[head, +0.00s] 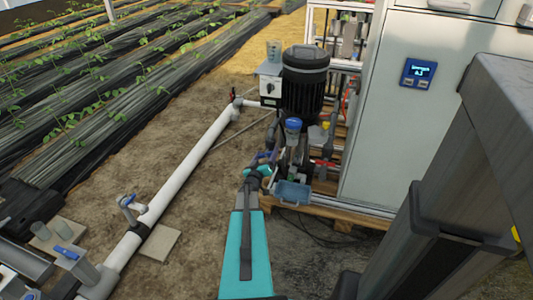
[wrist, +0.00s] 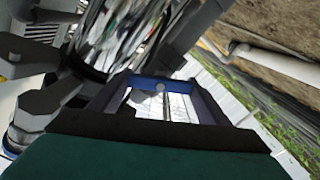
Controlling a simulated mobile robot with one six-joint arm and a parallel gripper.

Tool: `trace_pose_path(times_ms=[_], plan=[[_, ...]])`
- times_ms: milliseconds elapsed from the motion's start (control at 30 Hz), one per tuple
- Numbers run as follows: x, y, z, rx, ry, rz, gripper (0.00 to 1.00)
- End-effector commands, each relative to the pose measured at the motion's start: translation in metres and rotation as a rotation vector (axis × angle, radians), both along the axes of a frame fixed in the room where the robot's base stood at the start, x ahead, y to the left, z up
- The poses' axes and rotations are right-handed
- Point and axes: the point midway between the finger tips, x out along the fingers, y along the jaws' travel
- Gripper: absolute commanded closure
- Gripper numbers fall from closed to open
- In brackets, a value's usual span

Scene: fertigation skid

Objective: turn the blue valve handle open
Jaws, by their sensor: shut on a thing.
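The blue valve handle (wrist: 147,83) shows in the wrist view as a blue bar across the gap between the fingertips, with a small pale round spot on it. My gripper (wrist: 156,90) is shut on it, one finger on each side. In the head view my gripper (head: 257,174) is at the low pipework in front of the pump. A bit of blue (head: 264,155) shows just above it there. The handle is mostly hidden by the gripper in that view, and I cannot tell its angle to the pipe.
A black pump motor (head: 304,78) and a blue-capped part (head: 293,126) stand close behind. A white pipe (head: 190,170) runs along the left, with another blue-handled valve (head: 127,201).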

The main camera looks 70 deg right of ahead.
Motion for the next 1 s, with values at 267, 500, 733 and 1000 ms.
trace_pose_path(times_ms=[267,500,733,1000], plan=[[0.001,0.001,-0.001,0.002,0.002,0.001,0.52],[0.0,0.001,-0.001,0.001,0.001,0.002,0.11],[0.0,0.0,0.0,0.0,0.001,0.001,0.11],[-0.001,0.011,0.001,0.0,0.001,0.001,0.11]])
